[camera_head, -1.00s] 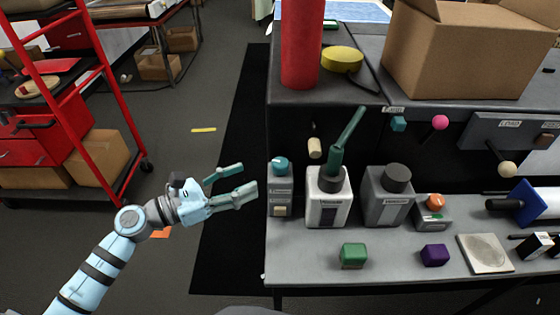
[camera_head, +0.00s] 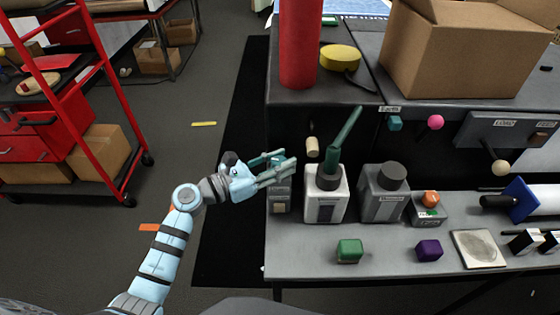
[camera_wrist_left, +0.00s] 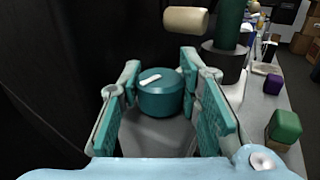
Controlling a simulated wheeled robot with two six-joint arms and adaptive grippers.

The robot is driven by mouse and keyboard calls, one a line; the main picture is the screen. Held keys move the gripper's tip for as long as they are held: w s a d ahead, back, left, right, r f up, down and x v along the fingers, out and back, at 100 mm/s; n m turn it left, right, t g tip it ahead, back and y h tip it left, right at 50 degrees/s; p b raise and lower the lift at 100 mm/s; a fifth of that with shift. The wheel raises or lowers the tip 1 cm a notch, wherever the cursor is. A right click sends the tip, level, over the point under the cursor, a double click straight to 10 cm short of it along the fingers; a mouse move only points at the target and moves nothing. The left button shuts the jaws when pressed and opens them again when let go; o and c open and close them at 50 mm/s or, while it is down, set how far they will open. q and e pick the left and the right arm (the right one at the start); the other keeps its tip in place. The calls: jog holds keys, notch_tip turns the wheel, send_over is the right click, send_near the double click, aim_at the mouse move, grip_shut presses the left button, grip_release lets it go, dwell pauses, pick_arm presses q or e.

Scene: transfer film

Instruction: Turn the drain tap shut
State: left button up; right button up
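A teal round knob (camera_wrist_left: 160,94) with a white mark on top sits on a small grey box at the left end of the bench, in the left wrist view. I take it for the drain tap; no label on it is readable. My left gripper (camera_head: 287,160) is at this box (camera_head: 280,199) and hides the knob in the head view. In the wrist view the fingers of the left gripper (camera_wrist_left: 162,66) are open, one on each side of the knob. Whether they touch it is not clear. My right gripper is not in view.
A cream cylinder (camera_head: 312,147) juts from the back panel just beyond the knob. A white canister (camera_head: 325,205) with a dark green handle (camera_head: 346,135) stands close on the right. A green cube (camera_head: 349,251) and purple cube (camera_head: 429,250) lie in front.

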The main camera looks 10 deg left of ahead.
pick_arm(q)
jog(key=c, duration=0.4)
jog(key=n+t+y+p, duration=0.1)
jog(key=p, duration=0.1)
jog(key=n+t+y+p, duration=0.1)
jog(key=y+p, duration=0.1)
jog(key=shift+s+r, duration=0.1)
jog(key=shift+r, duration=0.2)
jog(key=shift+f+n+t+y, duration=0.15)
jog(key=shift+n+t+y, duration=0.25)
jog(key=shift+n, duration=0.1)
jog(key=shift+f, duration=0.15)
jog(key=o, duration=1.2)
jog(key=shift+c, duration=0.2)
jog(key=v, duration=1.2)
